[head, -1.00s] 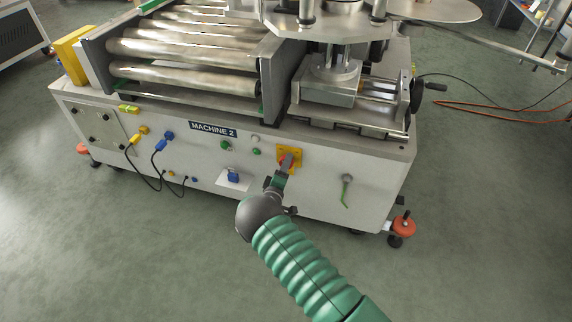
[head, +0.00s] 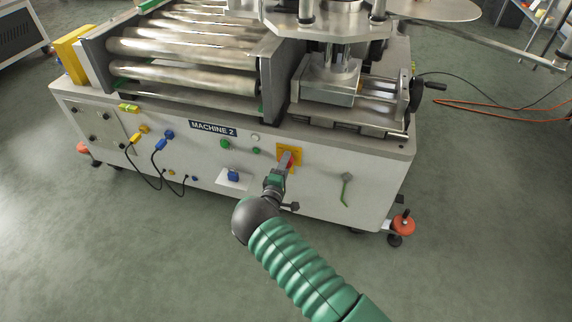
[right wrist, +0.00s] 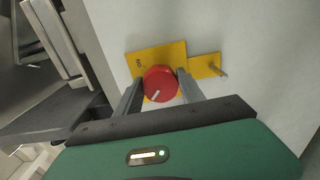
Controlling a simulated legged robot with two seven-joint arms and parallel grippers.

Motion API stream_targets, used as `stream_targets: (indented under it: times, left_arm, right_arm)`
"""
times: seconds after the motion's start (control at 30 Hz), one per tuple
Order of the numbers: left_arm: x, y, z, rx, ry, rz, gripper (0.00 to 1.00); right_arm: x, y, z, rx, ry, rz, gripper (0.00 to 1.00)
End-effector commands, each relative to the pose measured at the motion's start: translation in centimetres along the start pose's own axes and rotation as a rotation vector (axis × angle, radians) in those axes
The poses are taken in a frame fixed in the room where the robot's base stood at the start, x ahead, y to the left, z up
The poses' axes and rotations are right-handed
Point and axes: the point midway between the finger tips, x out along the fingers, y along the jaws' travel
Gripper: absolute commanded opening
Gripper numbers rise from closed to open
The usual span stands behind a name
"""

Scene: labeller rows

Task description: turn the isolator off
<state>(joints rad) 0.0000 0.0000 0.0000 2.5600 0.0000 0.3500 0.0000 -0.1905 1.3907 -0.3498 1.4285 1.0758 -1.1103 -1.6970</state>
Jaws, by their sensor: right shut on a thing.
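The isolator is a red round knob (right wrist: 161,82) on a yellow plate (right wrist: 150,58), low on the front panel of the machine. In the right wrist view a pale mark shows on the knob's face. The yellow plate also shows in the head view (head: 295,150). My right gripper (right wrist: 158,86) has one finger on each side of the knob and is shut on it. In the head view the right gripper (head: 284,165) covers much of the knob. My left gripper is not in view.
A yellow tab with a peg (right wrist: 219,69) sits beside the knob. The panel also bears a blue socket (head: 233,175), green buttons (head: 225,144), cabled plugs (head: 159,144) and a green hanging piece (head: 344,198). An orange foot (head: 402,223) stands at the right corner. The floor in front is clear.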

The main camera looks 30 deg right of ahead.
Motion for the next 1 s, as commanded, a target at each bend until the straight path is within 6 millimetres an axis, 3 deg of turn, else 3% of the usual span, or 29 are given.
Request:
stream_targets:
  times: [0.03,0.2,0.57,0.67,1.0]
  left_arm:
    - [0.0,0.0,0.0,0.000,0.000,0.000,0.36]
    - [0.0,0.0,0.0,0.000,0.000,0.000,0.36]
    - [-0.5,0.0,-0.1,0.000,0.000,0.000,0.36]
    - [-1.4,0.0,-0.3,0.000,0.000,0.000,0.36]
    - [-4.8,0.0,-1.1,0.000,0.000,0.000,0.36]
  right_arm:
    - [-0.3,-0.4,-0.5,-0.003,0.011,-0.009,0.48]
    - [-0.2,-0.2,-0.3,-0.001,0.008,-0.006,0.67]
    - [-0.8,0.1,-0.2,0.000,0.004,-0.004,0.67]
    - [-2.6,0.3,-0.2,-0.002,0.006,-0.005,0.67]
    - [-12.4,0.3,-0.2,-0.003,0.008,-0.005,0.67]
